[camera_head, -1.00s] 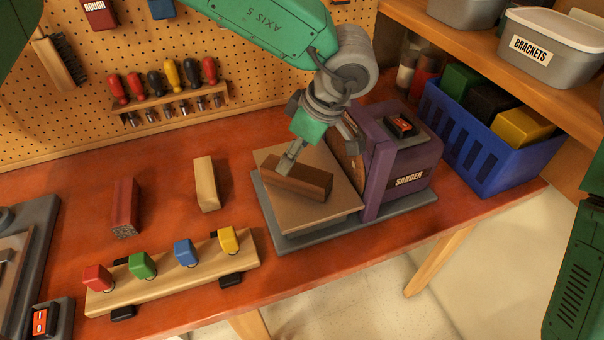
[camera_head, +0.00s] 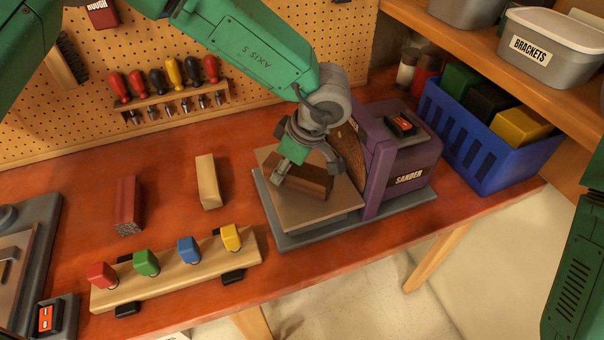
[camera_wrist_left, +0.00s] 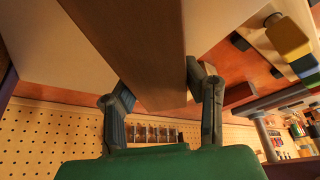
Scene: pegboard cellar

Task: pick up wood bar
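A dark brown wood bar (camera_head: 313,181) lies on the flat table (camera_head: 321,211) of the purple sander (camera_head: 402,160). My left gripper (camera_head: 284,173) is over the bar's left part and hides some of it. In the left wrist view the bar (camera_wrist_left: 150,45) runs between the two fingers of my left gripper (camera_wrist_left: 160,88), with one finger close along each side. Whether the fingers press on it cannot be seen. Another reddish bar (camera_head: 129,205) and a pale bar (camera_head: 209,182) lie on the bench. My right gripper is out of view.
A rack with coloured blocks (camera_head: 175,270) stands along the bench's front edge. A blue basket (camera_head: 485,143) is right of the sander, below a shelf with a grey BRACKETS box (camera_head: 560,60). Screwdrivers (camera_head: 162,82) hang on the pegboard behind.

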